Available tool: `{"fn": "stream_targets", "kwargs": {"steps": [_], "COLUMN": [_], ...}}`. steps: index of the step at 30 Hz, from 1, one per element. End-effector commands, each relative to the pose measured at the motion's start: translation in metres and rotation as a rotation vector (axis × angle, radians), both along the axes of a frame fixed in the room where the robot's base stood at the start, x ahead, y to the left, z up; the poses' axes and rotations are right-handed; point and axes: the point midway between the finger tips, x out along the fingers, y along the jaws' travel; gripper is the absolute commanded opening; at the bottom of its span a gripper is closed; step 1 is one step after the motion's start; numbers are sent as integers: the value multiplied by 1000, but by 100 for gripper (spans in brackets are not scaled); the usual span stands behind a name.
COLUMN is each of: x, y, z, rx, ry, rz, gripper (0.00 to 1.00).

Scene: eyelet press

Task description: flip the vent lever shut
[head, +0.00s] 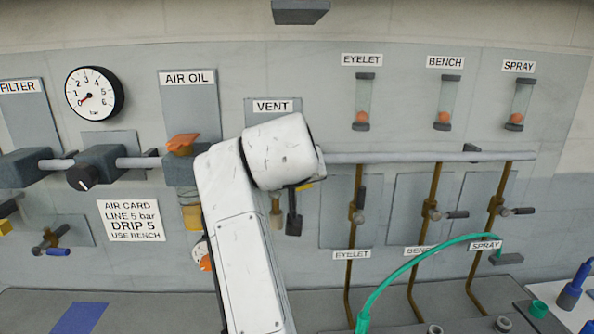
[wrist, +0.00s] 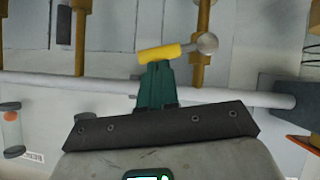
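The VENT label (head: 272,106) is on the wall panel, with my arm in front of the area below it. A small part of the yellow vent lever (head: 305,186) shows under my wrist in the head view. In the wrist view the lever (wrist: 160,53) lies nearly level across the picture, with a rounded grey piece (wrist: 208,43) at its right end. My gripper (wrist: 156,67) has its dark green fingers together, tips right at the lever's edge. I cannot tell whether they touch it. The fingers are hidden in the head view.
A grey pipe (head: 425,157) runs along the wall to the right, with several brass drop pipes and valves. A dark hanging part (head: 293,212) and a short brass piece (head: 276,212) are below my wrist. A green hose (head: 405,268) arches at lower right.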

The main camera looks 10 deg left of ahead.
Motion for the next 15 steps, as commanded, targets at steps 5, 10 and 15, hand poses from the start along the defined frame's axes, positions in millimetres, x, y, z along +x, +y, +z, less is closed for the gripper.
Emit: {"fn": "stream_targets", "kwargs": {"steps": [5,10,15], "x": [2,3,3], "y": [-6,-9,-11], "z": [-7,-12,-15], "rx": [119,201,250], "ry": [36,60,74], "rz": [-1,0,0], "gripper": [0,0,0]}}
